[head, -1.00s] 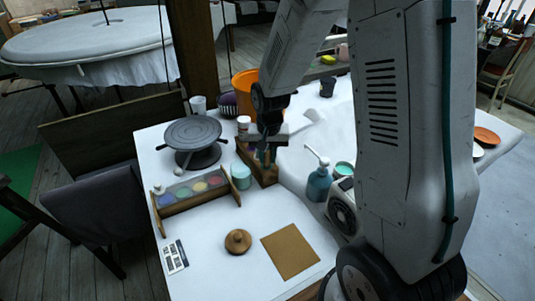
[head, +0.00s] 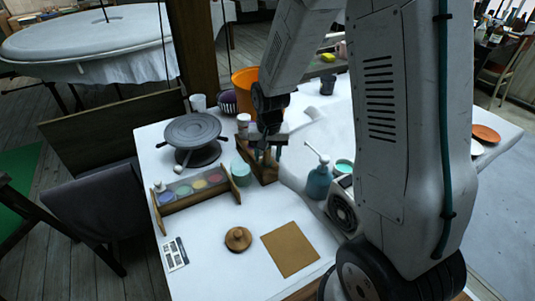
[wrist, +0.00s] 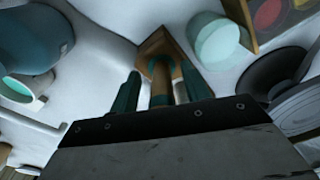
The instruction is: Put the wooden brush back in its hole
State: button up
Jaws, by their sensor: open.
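The wooden brush holder (head: 265,176) is a long block near the table's middle, beside the turquoise cup; one end also shows in the wrist view (wrist: 152,43). My gripper (head: 268,154) is open just above it, pointing down. In the wrist view its two teal fingers (wrist: 158,90) stand apart. A wooden shaft with a teal band, apparently the wooden brush (wrist: 161,88), stands between them, with a gap on each side. Its lower end overlaps the holder, and I cannot tell whether it sits in a hole. My gripper hides much of the holder in the head view.
A turquoise cup (head: 240,173) stands close left of the holder, with the paint rack (head: 200,190) beyond. A blue pump bottle (head: 319,182) stands to the right. The grey turntable (head: 192,131) and orange bucket (head: 245,84) stand behind.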

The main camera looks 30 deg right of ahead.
jog(key=r, duration=0.7)
jog(key=shift+s+r, duration=0.3)
jog(key=shift+r, duration=0.1)
jog(key=s+a+r+n, duration=0.2)
jog(key=s+r, duration=0.5)
jog(key=s, duration=0.6)
jog(key=s+a+r+n, duration=0.2)
jog(key=s+r, duration=0.6)
jog(key=s, duration=0.5)
jog(key=shift+s+a+r+n, duration=0.15)
jog(key=shift+a+r+n, duration=0.05)
jog(key=shift+n, duration=0.5)
